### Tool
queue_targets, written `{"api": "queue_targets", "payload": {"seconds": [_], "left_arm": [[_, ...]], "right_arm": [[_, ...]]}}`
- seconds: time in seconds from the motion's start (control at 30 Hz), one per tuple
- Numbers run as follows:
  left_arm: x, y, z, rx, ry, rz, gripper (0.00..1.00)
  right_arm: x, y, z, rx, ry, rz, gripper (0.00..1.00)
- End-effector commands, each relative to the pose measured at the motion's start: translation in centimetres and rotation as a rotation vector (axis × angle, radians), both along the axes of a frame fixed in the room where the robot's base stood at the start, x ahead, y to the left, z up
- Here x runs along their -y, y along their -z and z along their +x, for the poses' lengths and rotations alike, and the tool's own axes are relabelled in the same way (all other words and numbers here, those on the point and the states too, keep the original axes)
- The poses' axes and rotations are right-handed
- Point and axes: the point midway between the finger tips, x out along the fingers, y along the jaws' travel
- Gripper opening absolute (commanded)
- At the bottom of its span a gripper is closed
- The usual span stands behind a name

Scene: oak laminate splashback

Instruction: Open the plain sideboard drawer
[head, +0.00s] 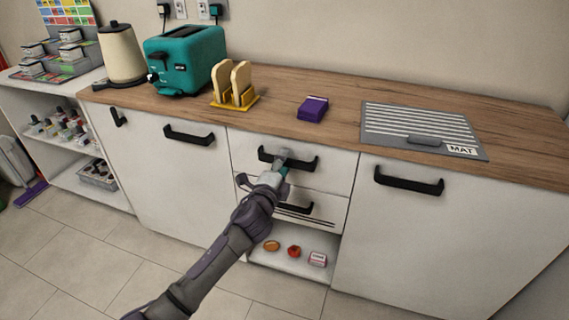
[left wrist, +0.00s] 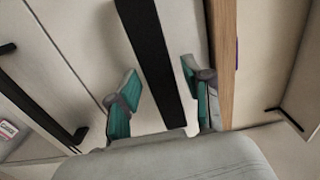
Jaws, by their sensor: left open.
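The plain drawer (head: 245,145) is the upper of two white drawers in the middle of the sideboard, and its front looks shut. Its black bar handle (head: 307,163) runs across it. My left gripper (head: 285,160) is at this handle, covering part of it. In the left wrist view the handle (left wrist: 142,35) passes between the two open teal-padded fingers of my left gripper (left wrist: 159,75), with gaps visible beside it. I cannot tell whether a finger touches it. My right gripper is not in view.
Below is a lower drawer with dark stripes and its own handle (head: 325,219), then an open shelf with small items (head: 294,251). Doors with handles flank the drawers. The wooden countertop (head: 340,85) overhangs above, carrying a toaster (head: 186,60), a purple box (head: 313,108) and a mat (head: 390,125).

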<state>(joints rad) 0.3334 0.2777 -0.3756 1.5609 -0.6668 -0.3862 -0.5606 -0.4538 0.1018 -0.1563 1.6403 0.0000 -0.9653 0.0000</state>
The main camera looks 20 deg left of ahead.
Motion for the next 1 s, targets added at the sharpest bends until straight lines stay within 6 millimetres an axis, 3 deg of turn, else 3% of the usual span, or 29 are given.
{"api": "queue_targets", "payload": {"seconds": [0.13, 0.43, 0.73, 1.0], "left_arm": [[0.07, -0.01, 0.94, 0.000, 0.000, -0.001, 0.50], [0.08, 0.01, 1.06, -0.001, 0.001, -0.001, 0.48], [0.05, 0.02, 1.04, -0.001, 0.000, 0.000, 0.00], [0.05, 0.05, 1.03, -0.001, 0.000, 0.000, 0.00]], "right_arm": [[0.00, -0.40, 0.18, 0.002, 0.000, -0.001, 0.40], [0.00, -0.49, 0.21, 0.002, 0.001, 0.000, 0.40], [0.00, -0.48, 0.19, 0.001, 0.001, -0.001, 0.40], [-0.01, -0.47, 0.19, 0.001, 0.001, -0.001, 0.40]]}}
